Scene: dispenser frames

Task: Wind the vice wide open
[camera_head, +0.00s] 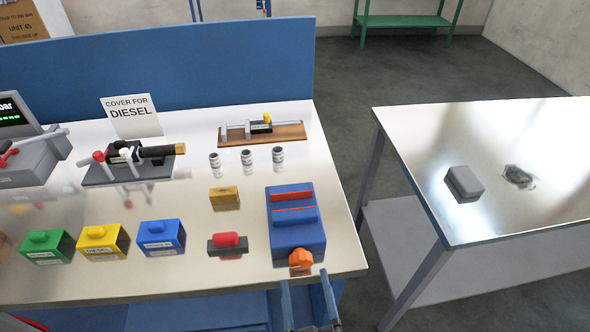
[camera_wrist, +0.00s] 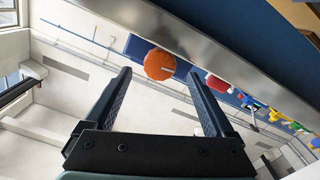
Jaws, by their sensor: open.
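The blue vice (camera_head: 300,239) stands at the right front of the metal-topped bench. It has red jaw faces, with a gap visible between them. Its orange knob (camera_head: 301,259) is on the front end, near the bench's front edge. The knob also shows in the wrist view (camera_wrist: 159,64), beyond and roughly between my fingertips. My gripper (camera_head: 308,279) is open and empty, just in front of the knob and apart from it in the wrist view. The head view cuts off the rest of my gripper at the bottom edge.
A red-topped block (camera_head: 228,240) and a yellow block (camera_head: 224,194) sit left of the vice. Green, yellow and blue covers (camera_head: 162,236) line the front. Three small cylinders (camera_head: 247,156) stand behind. A second metal table (camera_head: 520,130) is at right, across a floor gap.

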